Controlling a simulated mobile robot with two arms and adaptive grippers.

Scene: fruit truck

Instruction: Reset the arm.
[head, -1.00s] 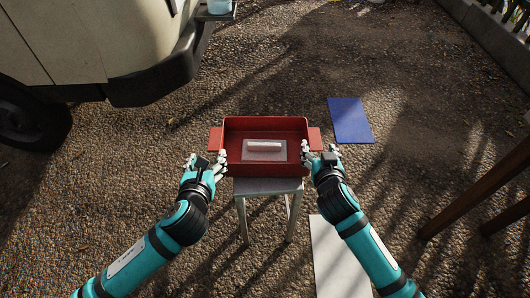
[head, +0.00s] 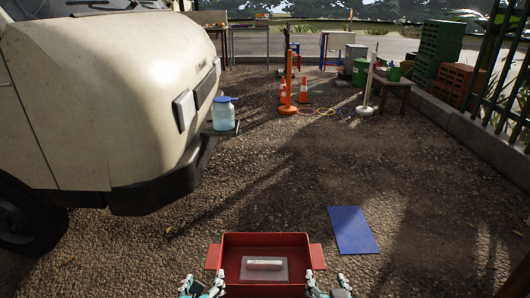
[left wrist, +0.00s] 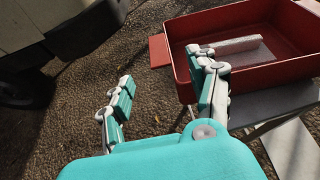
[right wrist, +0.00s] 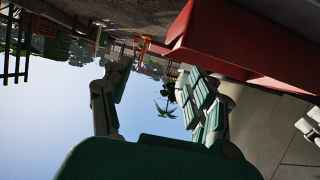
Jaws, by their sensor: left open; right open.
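My left gripper (head: 202,287) is at the bottom of the head view, by the left side of a red tray (head: 228,262). In the left wrist view my left gripper (left wrist: 162,100) has its fingers spread and empty, the right finger overlapping the tray (left wrist: 182,62) in the picture. My right gripper (head: 328,287) is by the tray's right side, low in the head view. In the right wrist view my right gripper (right wrist: 155,95) is open with nothing between its fingers, and part of the tray (right wrist: 250,45) is above. A white bar on a pale plate (head: 264,270) lies inside the tray.
The truck (head: 100,90) fills the left, with a blue-capped jug (head: 223,114) on its bumper step. A blue mat (head: 352,230) lies right of the tray. Cones (head: 303,90), posts and crates (head: 440,50) stand far back. Open gravel lies in the middle.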

